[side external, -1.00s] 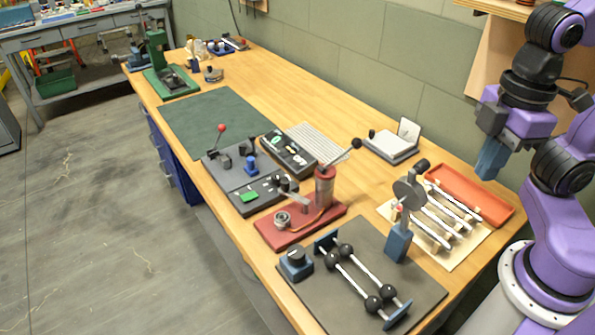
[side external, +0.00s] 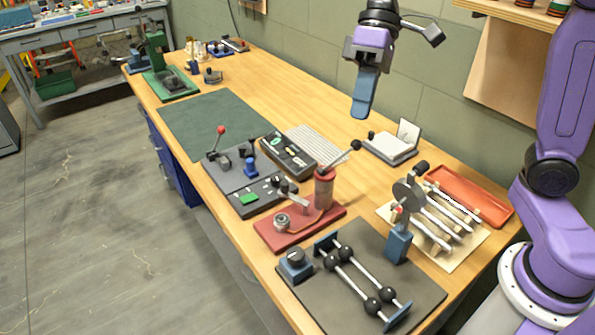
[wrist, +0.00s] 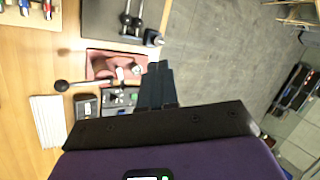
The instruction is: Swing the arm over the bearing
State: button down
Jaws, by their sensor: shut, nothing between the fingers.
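A fixture with a red base (side external: 270,236) stands at the front middle of the bench. It carries a red post (side external: 325,190) with a swing arm on top. One end of the arm has a black ball knob (side external: 355,145) and points to the back right; a pale bar (side external: 295,199) extends left from the post. A round metal bearing (side external: 282,220) sits on the base's left part. The fixture also shows in the wrist view, with its knob (wrist: 62,86) at left. My gripper (side external: 361,113) is shut and empty, in the air above and behind the fixture, apart from it.
A grey mat (side external: 425,292) with rods and black balls lies in front right. A tan sheet (side external: 465,254) with metal rods and an orange tray (side external: 470,197) are at right. A control panel (side external: 238,178) adjoins the fixture at left.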

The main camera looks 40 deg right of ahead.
jog(key=w+d+f+m+t+y, duration=0.1)
jog(key=w+d+m+y, duration=0.15)
jog(key=w, duration=0.55)
jog(key=w+d+f+m+t+y, duration=0.1)
jog(key=w+d+m+y, duration=0.15)
jog(key=w, duration=0.55)
notch_tip(320, 180, down, 16)
jog(key=shift+d+r+n+h, duration=0.15)
jog(key=shift+r+n+h, duration=0.1)
jog(key=shift+n+h, duration=0.15)
jog(key=shift+s, duration=0.1)
jog(key=x, duration=1)
